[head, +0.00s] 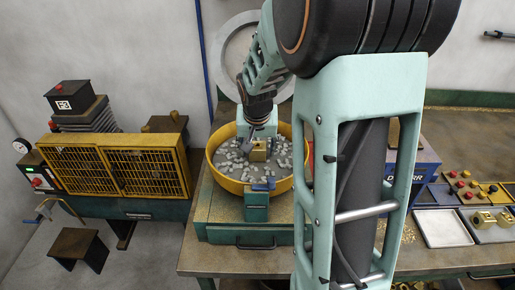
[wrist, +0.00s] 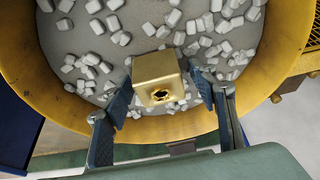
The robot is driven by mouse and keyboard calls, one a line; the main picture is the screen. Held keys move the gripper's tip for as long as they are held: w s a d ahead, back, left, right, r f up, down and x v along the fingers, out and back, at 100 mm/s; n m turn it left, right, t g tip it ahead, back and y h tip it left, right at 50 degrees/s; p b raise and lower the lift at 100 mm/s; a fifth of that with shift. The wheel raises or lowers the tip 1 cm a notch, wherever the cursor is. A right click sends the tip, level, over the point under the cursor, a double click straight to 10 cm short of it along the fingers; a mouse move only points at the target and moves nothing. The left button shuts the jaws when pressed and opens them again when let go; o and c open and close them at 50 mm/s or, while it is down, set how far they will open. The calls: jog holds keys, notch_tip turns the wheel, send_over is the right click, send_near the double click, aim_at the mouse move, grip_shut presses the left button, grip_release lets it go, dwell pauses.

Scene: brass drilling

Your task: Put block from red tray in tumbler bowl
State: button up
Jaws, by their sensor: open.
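The tumbler bowl is a round yellow-rimmed bowl (head: 215,168) with grey media in it; its yellow wall (wrist: 60,85) also shows in the wrist view. My gripper (head: 259,143) is down inside the bowl. In the wrist view, my gripper (wrist: 160,85) is open, with one dark blue finger on each side of a brass block (wrist: 157,68). The block has a dark hole in its near face, and narrow gaps show beside it. The block also shows in the head view (head: 258,155), at the media; its underside is hidden. I cannot make out a red tray.
On the right bench are a pale empty tray (head: 443,228), a tray with brass blocks (head: 484,234) and a dark tray with red knobs (head: 468,183). A yellow caged machine (head: 115,170) stands left of the bowl. My arm hides the bench's middle.

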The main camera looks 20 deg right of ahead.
jog(key=shift+r, duration=0.45)
jog(key=v, duration=1.1)
jog(key=shift+s+r+b, duration=0.2)
jog(key=shift+s+b, duration=0.05)
jog(key=shift+b, duration=0.15)
